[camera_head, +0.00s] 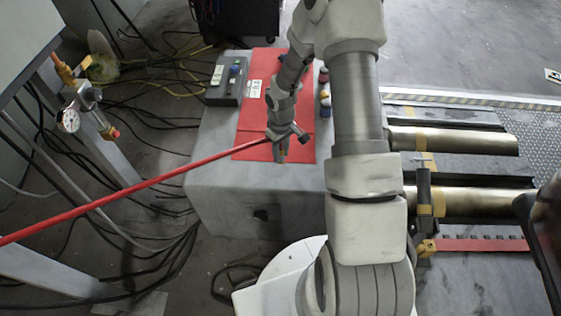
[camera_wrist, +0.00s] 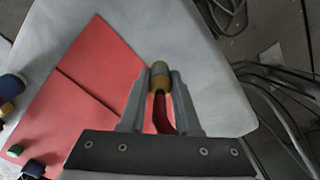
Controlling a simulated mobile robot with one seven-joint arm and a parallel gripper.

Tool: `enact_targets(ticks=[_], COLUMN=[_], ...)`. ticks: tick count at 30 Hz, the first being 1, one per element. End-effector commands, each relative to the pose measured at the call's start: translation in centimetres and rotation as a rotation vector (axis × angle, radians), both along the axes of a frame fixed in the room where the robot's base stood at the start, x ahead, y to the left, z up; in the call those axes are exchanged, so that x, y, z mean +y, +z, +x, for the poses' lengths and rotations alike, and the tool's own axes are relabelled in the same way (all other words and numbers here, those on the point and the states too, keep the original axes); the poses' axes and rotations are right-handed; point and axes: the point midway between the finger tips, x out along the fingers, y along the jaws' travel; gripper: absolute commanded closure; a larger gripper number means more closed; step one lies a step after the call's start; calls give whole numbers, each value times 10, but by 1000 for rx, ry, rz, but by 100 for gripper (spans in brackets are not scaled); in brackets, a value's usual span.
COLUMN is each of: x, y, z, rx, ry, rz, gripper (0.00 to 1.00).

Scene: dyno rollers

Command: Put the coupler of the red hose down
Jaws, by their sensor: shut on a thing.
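My gripper (camera_head: 281,150) is over the front part of a red mat (camera_head: 300,142) on a pale grey bench (camera_head: 210,168). In the wrist view, my gripper (camera_wrist: 160,95) is shut on the brass-coloured coupler (camera_wrist: 159,78) of the red hose. The red hose (camera_head: 130,190) runs from my gripper down to the left edge in the head view. Its end near the coupler shows between the fingers in the wrist view (camera_wrist: 163,115).
A grey control box (camera_head: 227,80) with buttons stands on the bench left of the mat. Small coloured caps (camera_head: 325,98) stand along the mat's right side. A gauge with brass fittings (camera_head: 70,120) hangs at left. Metal rollers (camera_head: 470,205) lie at right. Black cables cover the floor at left.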

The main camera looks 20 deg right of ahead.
Motion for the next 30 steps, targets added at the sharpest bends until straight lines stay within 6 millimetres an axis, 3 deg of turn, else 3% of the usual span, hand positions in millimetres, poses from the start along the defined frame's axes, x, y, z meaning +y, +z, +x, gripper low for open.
enact_targets(ticks=[10, 21, 22, 27, 30], x=[0, 0, 0, 0, 0], y=[-41, -44, -44, -43, -43], z=[1, 1, 1, 1, 1], rx=[1, 0, 0, 0, 0], ry=[0, 0, 0, 0, 0], rz=[0, 0, 0, 0, 0], gripper=[100, 100, 67, 39, 39])
